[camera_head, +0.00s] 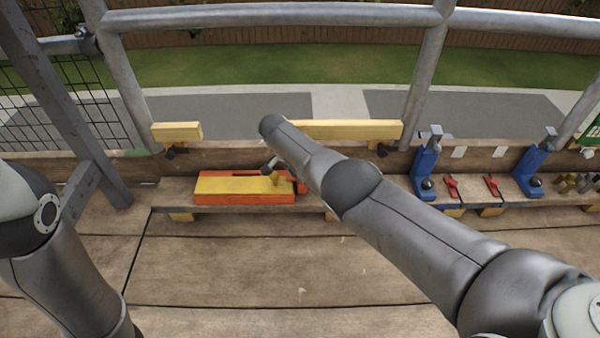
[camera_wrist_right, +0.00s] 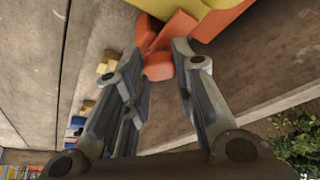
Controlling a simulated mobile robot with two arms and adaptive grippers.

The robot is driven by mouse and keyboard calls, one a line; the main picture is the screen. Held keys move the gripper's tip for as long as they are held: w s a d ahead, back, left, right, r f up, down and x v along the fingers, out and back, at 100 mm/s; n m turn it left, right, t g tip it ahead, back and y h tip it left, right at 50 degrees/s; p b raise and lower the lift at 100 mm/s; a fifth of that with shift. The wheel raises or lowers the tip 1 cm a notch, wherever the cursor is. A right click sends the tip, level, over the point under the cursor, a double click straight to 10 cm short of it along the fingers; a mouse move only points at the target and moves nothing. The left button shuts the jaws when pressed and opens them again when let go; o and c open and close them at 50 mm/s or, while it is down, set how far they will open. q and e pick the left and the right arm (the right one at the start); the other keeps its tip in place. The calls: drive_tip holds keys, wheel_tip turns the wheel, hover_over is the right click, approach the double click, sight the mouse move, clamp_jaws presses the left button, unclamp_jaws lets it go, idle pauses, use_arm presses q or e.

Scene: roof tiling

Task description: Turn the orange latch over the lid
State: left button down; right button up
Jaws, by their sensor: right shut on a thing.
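An orange box (camera_head: 215,200) with a yellow lid (camera_head: 228,185) lies on the wooden ledge, left of centre in the head view. The lid also shows at the top of the wrist view (camera_wrist_right: 206,5). The orange latch (camera_wrist_right: 158,68) is at the box's right end, between the fingers of my right gripper (camera_wrist_right: 160,55). My right gripper is shut on it. In the head view this gripper (camera_head: 272,166) is small and partly hidden by its own arm. How far the latch lies over the lid is unclear. My left arm shows at the left, its gripper out of view.
A yellow bar (camera_head: 345,130) and a shorter yellow block (camera_head: 177,132) sit behind the ledge. Blue clamps (camera_head: 427,165) and red tools (camera_head: 451,188) stand to the right. Metal scaffold rails (camera_head: 270,17) run behind. The wooden deck (camera_head: 250,260) in front is clear.

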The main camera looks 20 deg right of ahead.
drive_tip(key=shift+d, duration=0.1)
drive_tip(key=o, duration=1)
drive_tip(key=shift+o, duration=0.2)
drive_tip(key=shift+v, duration=1)
drive_tip(key=v, duration=1)
